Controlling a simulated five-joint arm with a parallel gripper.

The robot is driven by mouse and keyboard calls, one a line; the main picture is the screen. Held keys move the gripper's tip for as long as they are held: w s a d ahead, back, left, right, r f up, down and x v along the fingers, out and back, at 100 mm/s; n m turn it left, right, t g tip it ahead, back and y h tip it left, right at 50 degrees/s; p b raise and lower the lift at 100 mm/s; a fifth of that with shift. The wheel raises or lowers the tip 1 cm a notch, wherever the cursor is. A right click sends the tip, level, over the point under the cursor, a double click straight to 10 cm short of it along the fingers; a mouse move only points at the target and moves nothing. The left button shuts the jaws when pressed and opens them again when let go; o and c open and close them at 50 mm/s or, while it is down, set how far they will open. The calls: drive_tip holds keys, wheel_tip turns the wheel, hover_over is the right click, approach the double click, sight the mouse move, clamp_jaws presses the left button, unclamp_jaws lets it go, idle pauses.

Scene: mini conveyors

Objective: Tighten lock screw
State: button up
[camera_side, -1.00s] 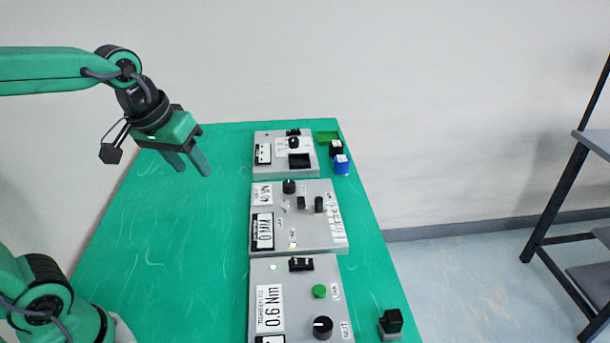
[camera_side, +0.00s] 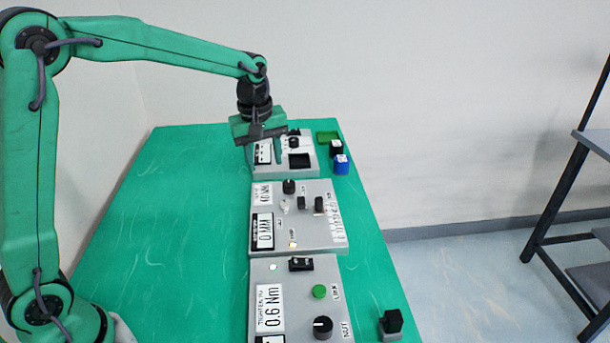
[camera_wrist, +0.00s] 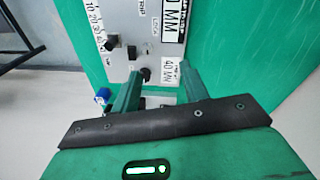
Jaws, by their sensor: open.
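The middle grey panel (camera_side: 322,236) carries a display, a scale, several dark knobs and a small pale screw-like part (camera_side: 284,206). In the wrist view that part (camera_wrist: 147,48) sits near a small label that seems to read LOCK (camera_wrist: 155,26); I cannot tell for certain that it is the lock screw. A dark round knob (camera_wrist: 145,74) stands near the 40 MM label, between my fingertips in the picture. My gripper (camera_side: 264,160) is open and empty, pointing down in front of the far panel; the wrist view also shows its spread fingers (camera_wrist: 160,75).
The far panel (camera_side: 310,168) is partly behind my gripper. A blue cube (camera_side: 341,165), a black block (camera_side: 336,147) and a green tray (camera_side: 328,134) lie to its right. The near panel (camera_side: 283,270) reads 0.6 Nm. The green table (camera_side: 180,220) is clear on the left.

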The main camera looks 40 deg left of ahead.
sight(284, 202)
drive_tip(key=w+f+n, duration=0.1)
drive_tip(key=f, duration=0.1)
drive_tip(key=w+f+n, duration=0.1)
drive_tip(key=w+f, duration=0.1)
drive_tip(key=w+f+n+g, duration=0.1)
drive_tip(key=w+f, duration=0.1)
drive_tip(key=f, duration=0.1)
drive_tip(key=shift+w+f, duration=0.1)
drive_tip(key=shift+w, duration=0.15)
drive_tip(key=shift+f, duration=0.1)
drive_tip(key=shift+f, duration=3.8)
clamp_jaws()
